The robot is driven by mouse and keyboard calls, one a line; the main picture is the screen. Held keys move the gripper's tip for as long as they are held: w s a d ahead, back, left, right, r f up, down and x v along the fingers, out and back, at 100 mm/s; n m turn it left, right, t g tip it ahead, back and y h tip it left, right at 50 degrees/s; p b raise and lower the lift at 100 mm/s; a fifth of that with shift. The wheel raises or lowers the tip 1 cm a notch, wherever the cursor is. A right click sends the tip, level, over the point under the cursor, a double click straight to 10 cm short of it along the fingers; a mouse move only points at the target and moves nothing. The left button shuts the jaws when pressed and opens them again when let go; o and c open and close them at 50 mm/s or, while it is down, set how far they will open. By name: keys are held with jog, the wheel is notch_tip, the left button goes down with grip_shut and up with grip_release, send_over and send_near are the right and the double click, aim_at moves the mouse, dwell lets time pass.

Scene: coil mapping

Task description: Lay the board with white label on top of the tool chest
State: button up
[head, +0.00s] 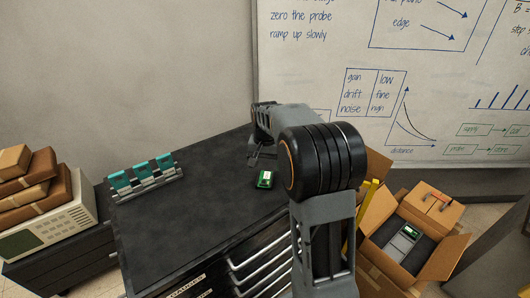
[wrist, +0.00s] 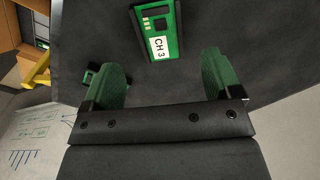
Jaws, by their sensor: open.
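The green board with a white label (head: 264,179) lies on the dark top of a chest (head: 200,215) with silver drawer handles, which looks like the tool chest. My gripper (head: 258,155) is over the rear part of the chest top, just behind the board in the head view. In the wrist view my gripper (wrist: 162,80) has its green fingers wide apart with nothing between them. The board lies beyond the fingertips.
A teal clip rack (head: 144,178) stands on the chest's left side. Boxes (head: 35,180) on a beige instrument (head: 45,230) are at far left. An open carton (head: 450,250) with a device is at right. A green and black piece (wrist: 92,72) is partly hidden behind the left finger.

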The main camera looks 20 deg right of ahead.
aim_at(265, 178)
notch_tip(265, 178, up, 5)
jog(key=s+a+r+n+t, duration=0.25)
jog(key=s+a, duration=0.35)
jog(key=s, duration=0.4)
jog(key=s+a+f+n+t, duration=0.2)
jog(key=s+a+f+n, duration=0.1)
jog(key=s, duration=0.7)
jog(key=shift+a+n, duration=0.45)
jog(key=shift+n, duration=0.2)
